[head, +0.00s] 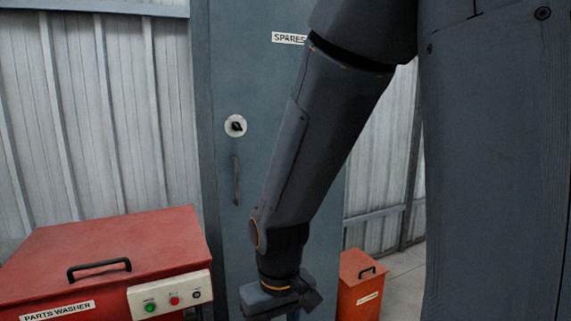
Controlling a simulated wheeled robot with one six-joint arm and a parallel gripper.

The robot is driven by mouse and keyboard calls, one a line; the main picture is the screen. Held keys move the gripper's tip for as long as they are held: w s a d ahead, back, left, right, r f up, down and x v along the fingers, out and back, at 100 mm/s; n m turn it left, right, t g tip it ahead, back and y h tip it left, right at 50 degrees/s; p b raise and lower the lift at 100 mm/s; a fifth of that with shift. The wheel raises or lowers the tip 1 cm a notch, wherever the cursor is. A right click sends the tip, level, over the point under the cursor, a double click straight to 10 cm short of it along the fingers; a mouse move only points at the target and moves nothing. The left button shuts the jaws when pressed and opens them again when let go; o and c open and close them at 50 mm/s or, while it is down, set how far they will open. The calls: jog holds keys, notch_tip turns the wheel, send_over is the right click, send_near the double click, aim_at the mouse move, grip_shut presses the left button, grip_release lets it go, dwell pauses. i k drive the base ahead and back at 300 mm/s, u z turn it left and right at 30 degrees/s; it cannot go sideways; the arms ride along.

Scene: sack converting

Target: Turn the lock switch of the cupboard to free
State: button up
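The cupboard (222,70) is a tall grey-blue cabinet with a white label reading "SPARES", partly covered by my arm. Its lock switch (236,126) is a black knob on a round white plate, on the left part of the door. The knob looks tilted, but its exact setting is too small to read. A dark vertical handle (236,180) sits below the switch. My gripper (278,300) hangs at the bottom of the head view, well below and to the right of the switch, apart from it.
A red parts washer (125,240) with a black lid handle and a white button panel stands at the lower left, in front of the cupboard. An orange-red bin (352,290) stands at the lower right. Corrugated wall panels are behind. The space before the switch looks clear.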

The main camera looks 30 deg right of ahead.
aim_at(236, 126)
jog(key=z, duration=1.1)
jog(key=i, duration=0.5)
jog(key=u, duration=0.55)
